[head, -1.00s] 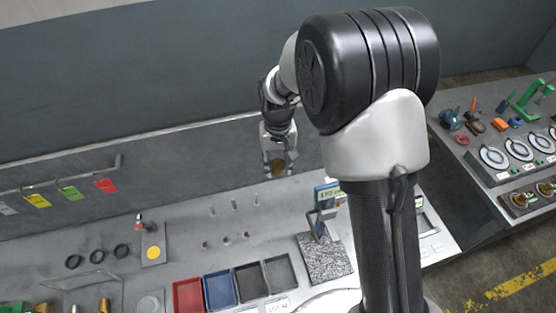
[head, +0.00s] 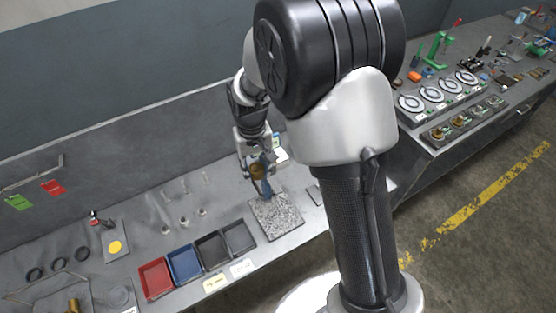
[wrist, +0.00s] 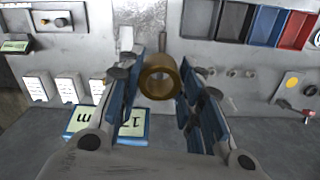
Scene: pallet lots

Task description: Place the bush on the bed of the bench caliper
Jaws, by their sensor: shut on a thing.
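My gripper (head: 258,178) is shut on the bush, a brass-coloured ring (head: 257,171). In the wrist view the bush (wrist: 160,84) sits between the blue fingers of my gripper (wrist: 160,70), its round hole facing the camera. The bench caliper's display (wrist: 104,124) shows in the wrist view, partly covered by the left finger. In the head view the display (head: 280,150) is largely hidden behind my arm. A speckled stone plate (head: 278,216) lies just below and in front of my gripper. The caliper's bed and jaws cannot be told apart clearly.
Red (head: 155,279), blue (head: 184,265) and dark bins stand left of the stone plate. Small upright pins (head: 184,222) stand behind them. A black-red tool (head: 96,217) and a yellow-dotted plate (head: 115,247) are farther left. A bench with round dials (head: 430,97) is at right.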

